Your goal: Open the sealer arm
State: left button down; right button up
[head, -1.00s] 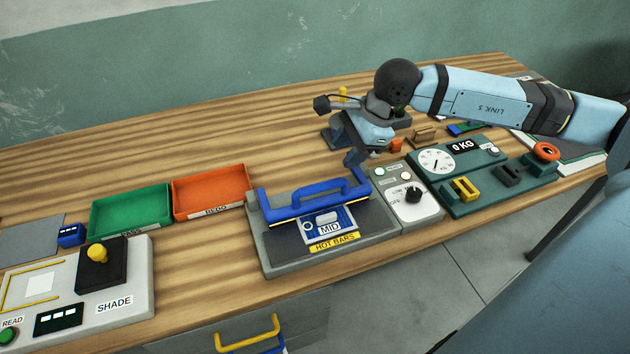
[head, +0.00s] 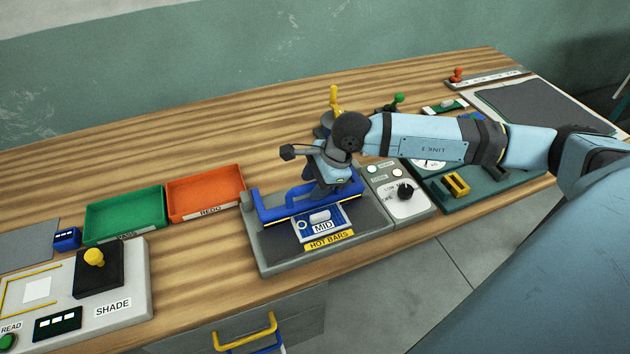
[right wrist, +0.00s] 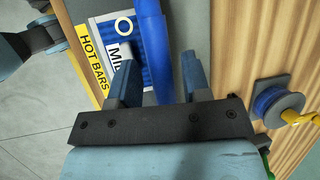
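The sealer (head: 290,262) is a grey unit marked HOT BARS at the bench's front edge. Its blue sealer arm (head: 272,214) lies low across the unit, with a raised blue handle bar that my right gripper partly hides. A blue-and-white pouch marked MID (head: 322,228) lies under and in front of it. My right gripper (head: 320,196) is at the handle from above. In the right wrist view my right gripper (right wrist: 160,80) is open, with the blue handle bar (right wrist: 152,45) running between its fingers; I cannot tell if they touch it. My left gripper is out of view.
A green tray (head: 88,222) and an orange tray (head: 172,206) stand left of the sealer. A control panel with a black knob (head: 403,207) is right of it. A yellow upright lever (head: 334,97) stands behind my gripper. A shade-reader unit (head: 137,300) is at the left.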

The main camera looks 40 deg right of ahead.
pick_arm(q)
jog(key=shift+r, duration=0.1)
pick_arm(e)
grip_shut()
jog(key=shift+w+r, duration=0.1)
